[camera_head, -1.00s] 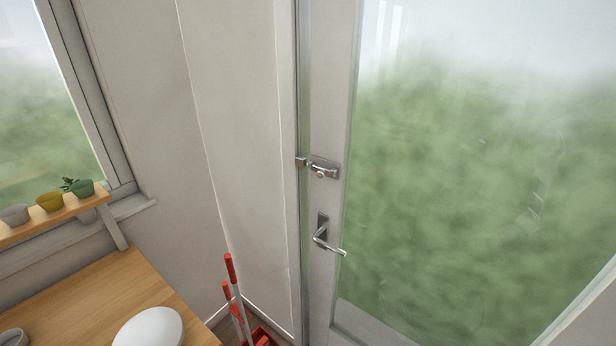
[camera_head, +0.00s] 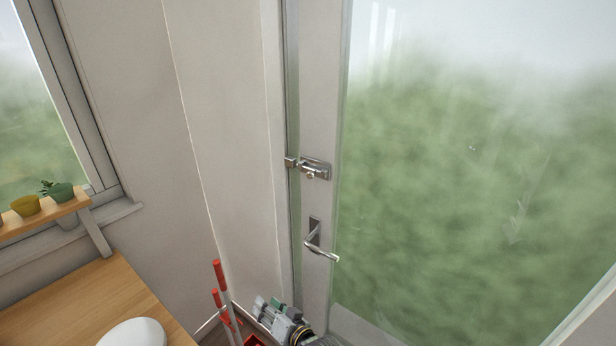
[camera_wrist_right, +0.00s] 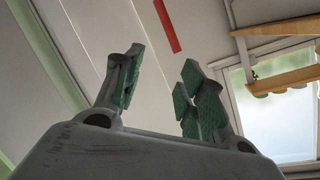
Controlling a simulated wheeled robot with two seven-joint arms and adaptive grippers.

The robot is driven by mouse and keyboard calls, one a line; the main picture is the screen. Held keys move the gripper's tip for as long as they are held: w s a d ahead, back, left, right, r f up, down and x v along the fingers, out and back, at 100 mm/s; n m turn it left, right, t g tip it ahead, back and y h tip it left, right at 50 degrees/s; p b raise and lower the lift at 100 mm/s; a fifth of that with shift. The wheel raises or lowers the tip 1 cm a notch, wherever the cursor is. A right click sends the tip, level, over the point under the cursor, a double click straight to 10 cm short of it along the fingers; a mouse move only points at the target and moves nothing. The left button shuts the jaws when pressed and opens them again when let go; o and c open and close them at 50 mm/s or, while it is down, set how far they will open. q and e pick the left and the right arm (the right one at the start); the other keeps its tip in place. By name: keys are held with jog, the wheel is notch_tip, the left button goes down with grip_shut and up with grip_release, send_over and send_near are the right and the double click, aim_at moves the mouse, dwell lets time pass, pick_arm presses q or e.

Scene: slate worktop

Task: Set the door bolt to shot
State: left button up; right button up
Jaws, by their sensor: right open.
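The metal door bolt (camera_head: 315,168) is mounted on the door's white stile. Its keeper (camera_head: 291,162) sits on the frame to the left, with a small knob under the bolt's body. I cannot tell for sure from this view how far the bar reaches into the keeper. My right gripper (camera_head: 271,305) is low in the head view, below the door handle and well below the bolt, touching neither. Its green-padded fingers (camera_wrist_right: 160,90) stand apart and empty in the right wrist view. My left gripper is in no view.
The lever handle (camera_head: 322,248) is on the door below the bolt. Red-handled tools (camera_head: 222,288) stand in the corner left of my right gripper. A wooden counter (camera_head: 75,305) with a white round object (camera_head: 134,334) is at lower left. A shelf (camera_head: 40,216) holds pots.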

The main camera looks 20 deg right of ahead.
jog(key=w+a+r+m+t, duration=0.15)
jog(key=r+m+t, duration=0.25)
jog(key=r, duration=0.6)
jog(key=w+a+r+m+t, duration=0.1)
jog(key=w+r+m+t, duration=0.3)
jog(key=r, duration=0.7)
notch_tip(320, 180, up, 8)
jog(key=s+d+m+t+h, duration=0.2)
jog(key=d+m+t+h, duration=0.15)
jog(key=m+h, duration=0.6)
jog(key=m+g+h+b, duration=0.1)
jog(key=m+g+h, duration=1)
jog(key=m, duration=1)
send_near(309, 177)
notch_tip(309, 177, down, 4)
jog(key=s+a+t+h, duration=0.2)
jog(key=shift+w+d+r, duration=0.1)
jog(key=shift+d, duration=0.05)
jog(key=p+x, duration=0.4)
jog(key=x, duration=0.9)
jog(key=shift+w+d+r, duration=0.2)
jog(key=shift+w+r, duration=0.05)
jog(key=shift+r, duration=0.05)
